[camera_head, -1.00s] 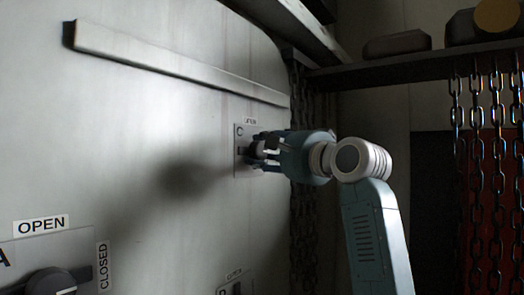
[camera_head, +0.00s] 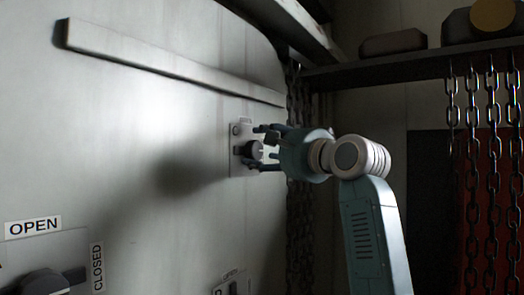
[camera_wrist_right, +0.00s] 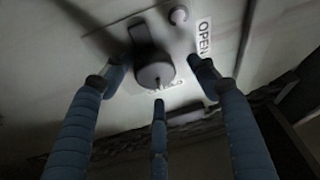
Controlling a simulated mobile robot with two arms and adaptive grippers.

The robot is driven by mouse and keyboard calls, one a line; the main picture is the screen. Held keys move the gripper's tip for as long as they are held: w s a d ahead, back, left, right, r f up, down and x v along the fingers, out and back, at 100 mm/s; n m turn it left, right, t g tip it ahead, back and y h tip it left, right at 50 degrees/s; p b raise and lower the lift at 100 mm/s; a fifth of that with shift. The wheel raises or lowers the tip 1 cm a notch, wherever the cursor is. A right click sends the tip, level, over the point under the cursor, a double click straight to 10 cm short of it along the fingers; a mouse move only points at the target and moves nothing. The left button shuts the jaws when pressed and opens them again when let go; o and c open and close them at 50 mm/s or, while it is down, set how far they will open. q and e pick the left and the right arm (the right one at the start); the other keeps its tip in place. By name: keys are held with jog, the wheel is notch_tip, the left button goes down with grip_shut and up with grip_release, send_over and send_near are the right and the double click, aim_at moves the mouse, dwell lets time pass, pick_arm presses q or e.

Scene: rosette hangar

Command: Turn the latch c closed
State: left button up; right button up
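Latch c is a dark round knob (camera_head: 253,149) on a small grey plate (camera_head: 238,131) on the pale wall. In the right wrist view the knob (camera_wrist_right: 155,72) has a dark bar behind it and a white OPEN label (camera_wrist_right: 203,37) beside it. A second label is partly covered by the knob. My right gripper (camera_head: 268,148) is open in front of the knob. In the wrist view its three blue fingers (camera_wrist_right: 158,88) are spread around the knob, with gaps and no visible contact. My left gripper is out of view.
A larger latch (camera_head: 45,283) with OPEN (camera_head: 33,227) and CLOSED (camera_head: 97,267) labels is at lower left. Another plate (camera_head: 232,284) shows at the bottom edge. A long rail (camera_head: 170,62) juts from the wall above. Chains (camera_head: 491,170) hang from a shelf (camera_head: 420,66) at right.

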jog(key=shift+s+f, duration=0.1)
jog(key=shift+s, duration=0.05)
jog(key=r+v, duration=0.1)
jog(key=v, duration=1)
jog(key=shift+s+d+f, duration=0.2)
jog(key=shift+s+f, duration=0.1)
jog(key=shift+f, duration=0.2)
